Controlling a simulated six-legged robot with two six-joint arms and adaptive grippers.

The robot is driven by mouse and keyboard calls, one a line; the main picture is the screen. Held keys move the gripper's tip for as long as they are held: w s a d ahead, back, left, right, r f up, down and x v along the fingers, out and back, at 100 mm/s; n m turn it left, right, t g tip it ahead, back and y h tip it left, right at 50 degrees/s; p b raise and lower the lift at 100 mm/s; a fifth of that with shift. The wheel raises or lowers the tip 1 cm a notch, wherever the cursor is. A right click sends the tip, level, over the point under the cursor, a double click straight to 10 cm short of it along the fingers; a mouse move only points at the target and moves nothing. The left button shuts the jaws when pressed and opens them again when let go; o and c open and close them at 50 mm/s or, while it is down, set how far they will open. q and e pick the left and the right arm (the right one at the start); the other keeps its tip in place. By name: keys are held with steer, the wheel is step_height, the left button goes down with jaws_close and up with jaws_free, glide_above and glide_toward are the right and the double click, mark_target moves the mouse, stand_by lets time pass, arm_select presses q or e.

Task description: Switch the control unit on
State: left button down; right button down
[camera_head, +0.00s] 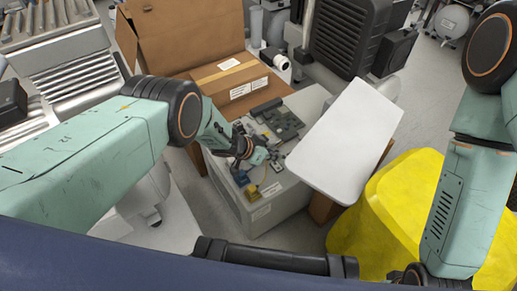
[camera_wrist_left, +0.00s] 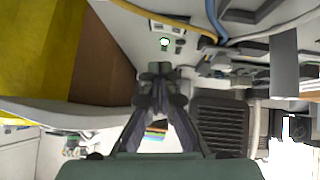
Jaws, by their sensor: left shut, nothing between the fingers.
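The control unit (camera_head: 278,208) seems to be the grey box in the middle of the head view, with circuit boards and wiring on its top. My left gripper (camera_head: 257,158) is over this box, shut and empty. In the left wrist view the shut fingertips (camera_wrist_left: 160,70) point at a pale panel with a small plate. A round button or lamp (camera_wrist_left: 164,42) on that plate glows green, just beyond the fingertips. I cannot tell whether the fingertips touch the panel.
A white board (camera_head: 345,138) stands over the box's right side. A yellow object (camera_head: 385,215) is at the lower right. A cardboard box (camera_head: 230,78) is behind the unit. Yellow and blue cables (camera_wrist_left: 205,27) run near the button.

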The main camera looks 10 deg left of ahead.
arm_select(q)
steer(key=s+d+p+v, duration=0.1)
steer(key=p+v, duration=0.5)
steer(key=v, duration=0.4)
steer(key=shift+s, duration=0.2)
steer(key=s+a+f+n+g+y, duration=0.1)
steer(key=s+a+n+y, duration=0.2)
steer(key=s, duration=0.7)
steer(key=s+a+f+n+g+y, duration=0.1)
steer(key=s+a+n, duration=0.2)
steer(key=s+a, duration=0.55)
steer(key=s+a+r+n+g+y+p, duration=0.1)
steer(key=s+r, duration=0.4)
steer(key=s, duration=0.3)
steer(key=s+a+r+n+g+y+p, duration=0.1)
steer(key=s+a+r+n+g+y, duration=0.1)
steer(key=s+r, duration=0.4)
steer(key=shift+s+n, duration=0.3)
steer(key=shift+s, duration=1.55)
